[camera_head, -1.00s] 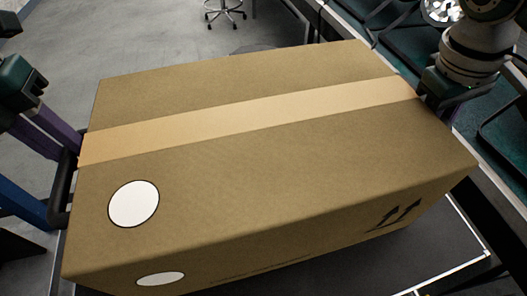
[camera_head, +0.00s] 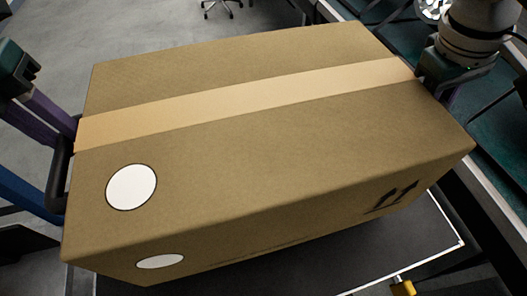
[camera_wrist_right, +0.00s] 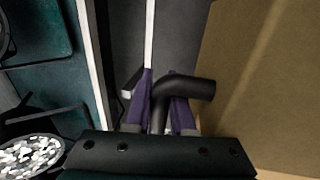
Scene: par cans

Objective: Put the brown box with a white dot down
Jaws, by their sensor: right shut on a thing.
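The brown box (camera_head: 300,133) with white dots (camera_head: 131,187) fills the middle of the head view, with a pale tape strip across its top. Its side shows at the right of the right wrist view (camera_wrist_right: 262,75). My right gripper (camera_wrist_right: 160,105) is shut on the black handle (camera_wrist_right: 190,88) at the box's right end. My left gripper (camera_head: 72,132) has its purple fingers at the black handle (camera_head: 60,180) on the left end; their closure is unclear. The box's underside is hidden, so I cannot tell whether it touches the surface below.
A dark surface with a white outline (camera_head: 462,243) lies below the box's near right side. A small yellow object (camera_head: 403,287) is at the bottom edge. Green-dark trays or crates (camera_head: 500,130) stand on the right. A wheeled chair (camera_head: 222,8) is on the floor behind.

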